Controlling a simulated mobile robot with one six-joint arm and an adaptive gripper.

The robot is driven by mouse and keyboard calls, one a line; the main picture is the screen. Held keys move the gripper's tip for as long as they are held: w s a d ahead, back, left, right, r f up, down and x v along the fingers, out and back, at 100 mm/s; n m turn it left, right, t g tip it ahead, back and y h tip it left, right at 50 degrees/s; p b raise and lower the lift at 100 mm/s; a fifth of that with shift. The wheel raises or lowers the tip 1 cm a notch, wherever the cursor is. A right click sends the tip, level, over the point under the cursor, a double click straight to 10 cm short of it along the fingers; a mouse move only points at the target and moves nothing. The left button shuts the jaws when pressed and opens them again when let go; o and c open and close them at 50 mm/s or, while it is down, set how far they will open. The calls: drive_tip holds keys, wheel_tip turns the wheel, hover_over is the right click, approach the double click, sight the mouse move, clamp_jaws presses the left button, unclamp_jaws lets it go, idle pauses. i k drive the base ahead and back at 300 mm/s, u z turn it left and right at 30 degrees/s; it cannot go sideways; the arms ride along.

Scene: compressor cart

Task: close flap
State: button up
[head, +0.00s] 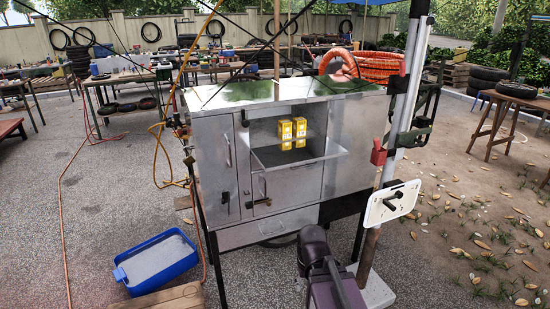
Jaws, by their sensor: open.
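The metal cart (355,130) stands in the middle of the head view. Its upper middle compartment is open at the front. Two yellow boxes (285,135) stand side by side in the compartment, behind the flap. I cannot tell how the flap is hinged. A dark link of my arm rises from the bottom edge in front of the cart's lower right. My gripper's fingers do not show.
A tall door (224,170) with a handle is shut at the cart's left, with a drawer (268,228) below. A blue tub (158,262) lies on the ground left. A white plate with a black handle (393,203) is at the right. Worktables and tyres stand behind.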

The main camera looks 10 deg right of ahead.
sight(282, 156)
drive_tip(key=z, duration=0.05)
drive_tip(key=i, duration=0.95)
drive_tip(key=u, duration=0.05)
